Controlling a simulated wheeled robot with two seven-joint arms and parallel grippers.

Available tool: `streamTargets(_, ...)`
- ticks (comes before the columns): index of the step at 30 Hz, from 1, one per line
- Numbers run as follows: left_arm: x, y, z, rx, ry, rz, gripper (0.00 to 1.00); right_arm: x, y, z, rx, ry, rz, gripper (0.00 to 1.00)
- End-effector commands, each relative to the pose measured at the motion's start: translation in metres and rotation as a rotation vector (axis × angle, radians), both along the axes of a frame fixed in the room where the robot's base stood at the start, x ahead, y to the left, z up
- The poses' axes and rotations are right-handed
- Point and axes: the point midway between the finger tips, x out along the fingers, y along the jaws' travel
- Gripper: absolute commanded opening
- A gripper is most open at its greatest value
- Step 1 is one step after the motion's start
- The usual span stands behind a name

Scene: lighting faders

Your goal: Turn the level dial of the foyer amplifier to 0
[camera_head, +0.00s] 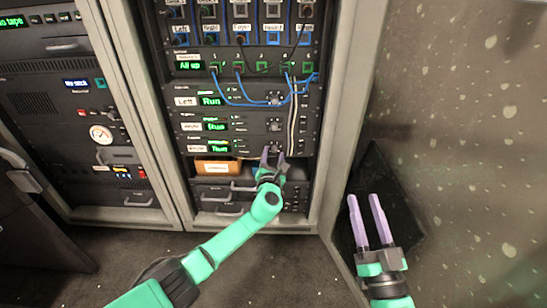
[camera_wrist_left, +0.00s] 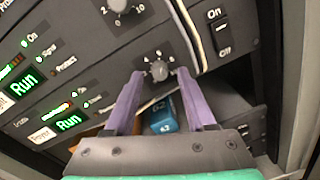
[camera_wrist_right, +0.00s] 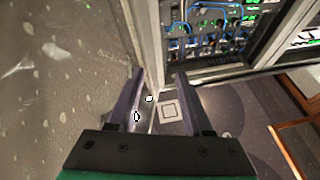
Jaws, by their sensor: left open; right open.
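The lowest of the three stacked amplifiers (camera_head: 238,147) has a green "Run" display and a white label too small to read surely in the head view. In the left wrist view its level dial (camera_wrist_left: 158,70) is a small grey knob with a printed scale; I cannot tell its exact setting. My left gripper (camera_head: 273,154) is open in front of this panel. In the left wrist view its fingertips (camera_wrist_left: 160,76) lie on either side of the dial; contact is not clear. My right gripper (camera_head: 363,198) is open and empty, away from the rack; it also shows in the right wrist view (camera_wrist_right: 159,76).
Two similar amplifiers sit above, the top one (camera_head: 246,97) labelled "Left". Blue cables (camera_head: 232,96) hang over it. Below are an orange-brown box (camera_head: 217,167) and a blue item (camera_wrist_left: 163,115). A speckled panel (camera_head: 455,120) stands at the right. Carpet (camera_head: 290,265) is clear in front.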

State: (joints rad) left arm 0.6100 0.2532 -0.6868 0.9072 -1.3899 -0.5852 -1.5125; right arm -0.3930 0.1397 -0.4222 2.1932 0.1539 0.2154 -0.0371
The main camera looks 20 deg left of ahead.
Motion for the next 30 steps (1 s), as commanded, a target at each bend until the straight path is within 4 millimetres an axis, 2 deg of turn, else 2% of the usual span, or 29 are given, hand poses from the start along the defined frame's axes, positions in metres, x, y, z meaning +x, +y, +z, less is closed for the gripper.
streamTargets(4,0.002,0.000,-0.001,-0.001,0.001,0.000,0.55,0.001,-0.002,0.015,0.009,-0.046,-0.006,0.50)
streamTargets(11,0.002,0.000,0.000,-0.001,0.001,0.000,0.55,0.001,-0.002,0.017,0.010,-0.051,-0.007,0.50)
streamTargets(14,0.002,0.000,0.000,-0.001,0.001,0.000,0.21,0.001,-0.002,0.017,0.010,-0.051,-0.006,0.50)
streamTargets(15,0.002,0.000,0.000,-0.001,0.001,0.000,0.06,0.001,-0.002,0.017,0.010,-0.051,-0.006,0.50)
streamTargets(16,0.002,0.000,0.000,-0.001,0.001,0.000,0.00,0.001,-0.002,0.017,0.010,-0.051,-0.006,0.50)
streamTargets(26,0.002,0.000,-0.001,-0.012,-0.002,0.000,0.00,0.001,-0.002,0.017,0.009,-0.056,-0.007,0.50)
streamTargets(30,0.002,0.000,-0.001,-0.037,-0.009,-0.001,0.00,0.000,-0.004,0.028,0.012,-0.097,-0.013,0.50)
